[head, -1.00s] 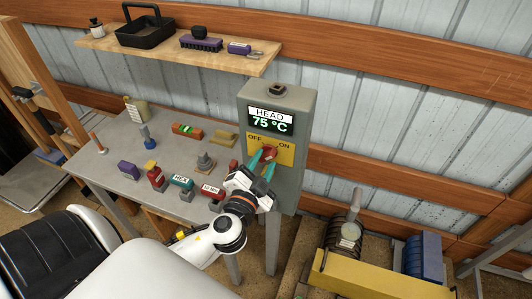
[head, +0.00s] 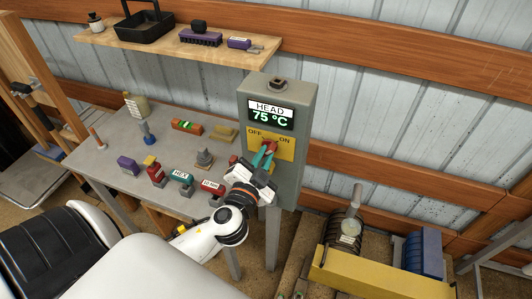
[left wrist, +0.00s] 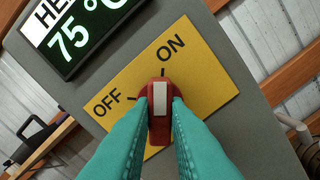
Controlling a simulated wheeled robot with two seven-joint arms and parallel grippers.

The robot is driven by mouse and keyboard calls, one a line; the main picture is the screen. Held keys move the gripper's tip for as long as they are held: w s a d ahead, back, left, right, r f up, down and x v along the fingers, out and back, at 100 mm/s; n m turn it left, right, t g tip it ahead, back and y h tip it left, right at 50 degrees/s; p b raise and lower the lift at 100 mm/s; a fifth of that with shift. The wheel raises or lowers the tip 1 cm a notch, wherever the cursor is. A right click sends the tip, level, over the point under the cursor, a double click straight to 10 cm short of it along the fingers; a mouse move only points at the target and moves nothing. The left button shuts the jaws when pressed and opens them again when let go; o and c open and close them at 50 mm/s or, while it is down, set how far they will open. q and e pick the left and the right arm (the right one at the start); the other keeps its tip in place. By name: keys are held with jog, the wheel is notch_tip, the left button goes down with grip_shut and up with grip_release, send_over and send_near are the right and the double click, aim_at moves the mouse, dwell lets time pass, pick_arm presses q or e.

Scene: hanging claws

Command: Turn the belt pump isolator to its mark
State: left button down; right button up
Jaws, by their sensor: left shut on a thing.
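The isolator is a red knob with a pale stripe (left wrist: 160,112) on a yellow plate (left wrist: 205,85) marked OFF and ON. In the left wrist view its stripe points at the black tick by ON, closely lined up with it. The OFF tick is off to the left of the knob. In the head view the knob (head: 270,147) sits on the front of a grey box (head: 295,180). My left gripper (head: 264,156) is shut on the knob; in the left wrist view its teal fingers (left wrist: 158,125) press both sides. My right gripper is out of view.
A display reading HEAD 75 °C (head: 271,114) is above the plate. A grey table (head: 115,155) with several small labelled items stands left of the box, below a wooden shelf (head: 180,52). Machinery with a yellow beam (head: 365,280) is at lower right.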

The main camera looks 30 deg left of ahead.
pick_arm(q)
jog(key=n+b, duration=0.1)
jog(key=n, duration=0.1)
jog(key=n+b, duration=0.1)
jog(key=shift+f+n, duration=0.2)
jog(key=shift+n, duration=0.2)
jog(key=shift+r+n+b, duration=0.15)
jog(key=shift+n+b, duration=0.2)
jog(key=shift+n, duration=0.35)
jog(key=shift+n+b, duration=0.55)
jog(key=shift+n, duration=2.45)
